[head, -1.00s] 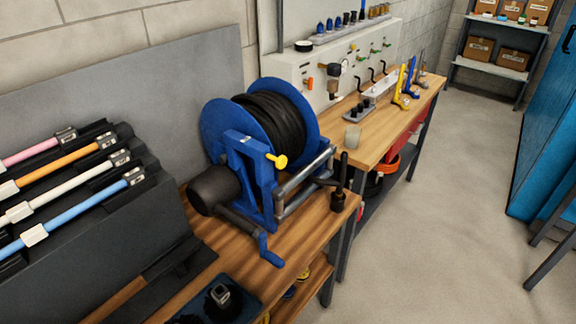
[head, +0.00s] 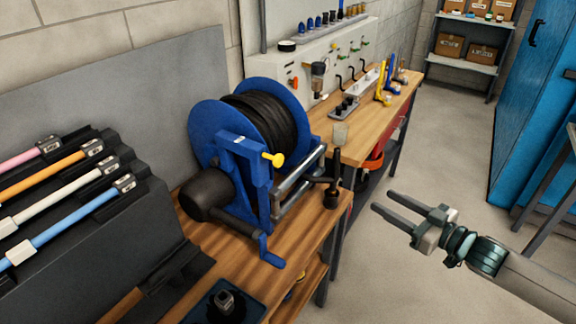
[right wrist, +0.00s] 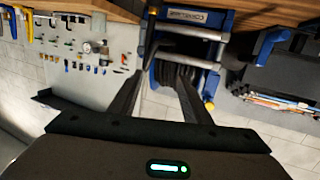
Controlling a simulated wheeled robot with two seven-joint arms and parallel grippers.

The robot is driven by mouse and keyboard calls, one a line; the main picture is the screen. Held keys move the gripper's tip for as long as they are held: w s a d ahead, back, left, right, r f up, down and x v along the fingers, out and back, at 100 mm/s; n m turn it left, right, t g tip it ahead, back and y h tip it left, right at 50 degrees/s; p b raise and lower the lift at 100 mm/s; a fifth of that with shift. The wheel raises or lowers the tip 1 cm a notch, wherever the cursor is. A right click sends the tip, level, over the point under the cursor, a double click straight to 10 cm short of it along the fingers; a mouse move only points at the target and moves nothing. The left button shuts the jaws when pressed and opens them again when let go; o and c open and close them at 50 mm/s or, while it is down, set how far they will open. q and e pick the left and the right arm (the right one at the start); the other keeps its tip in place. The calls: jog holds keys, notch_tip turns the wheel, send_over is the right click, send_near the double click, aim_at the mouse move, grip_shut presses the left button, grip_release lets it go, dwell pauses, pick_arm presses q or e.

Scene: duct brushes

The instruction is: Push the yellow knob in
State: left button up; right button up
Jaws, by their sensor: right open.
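The yellow knob (head: 274,160) sticks out to the right from the blue frame of the hose reel (head: 232,150), which stands on the wooden bench. In the right wrist view the knob (right wrist: 209,105) shows small at the reel's right side, beyond my fingers. My right gripper (head: 382,201) is open and empty, over the floor to the right of the bench, well apart from the knob. In the right wrist view its two dark fingers (right wrist: 158,98) spread in front of the reel. My left gripper is not in view.
A blue crank handle (head: 268,250) juts from the reel's front. A dark upright post (head: 333,185) stands at the bench's right end. A black rack (head: 90,230) with coloured rods fills the left. A dark tray (head: 215,305) lies in front. Floor to the right is open.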

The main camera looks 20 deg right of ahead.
aim_at(281, 161)
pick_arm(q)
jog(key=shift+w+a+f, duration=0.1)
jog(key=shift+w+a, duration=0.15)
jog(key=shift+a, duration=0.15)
pick_arm(e)
jog(key=s+a+r+n+y, duration=0.1)
jog(key=s+a+r+y, duration=0.1)
jog(key=a+r, duration=0.3)
jog(key=s+a+r+n+g+y, duration=0.1)
jog(key=s+a+r+n+y, duration=0.1)
jog(key=a+r, duration=0.4)
jog(key=shift+a+r+g+y, duration=0.2)
jog(key=shift+a+g+y, duration=0.1)
jog(key=shift+a+y, duration=0.4)
jog(key=shift+a, duration=0.1)
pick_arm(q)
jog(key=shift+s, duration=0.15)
pick_arm(e)
jog(key=shift+w+a, duration=0.1)
jog(key=shift+w, duration=0.15)
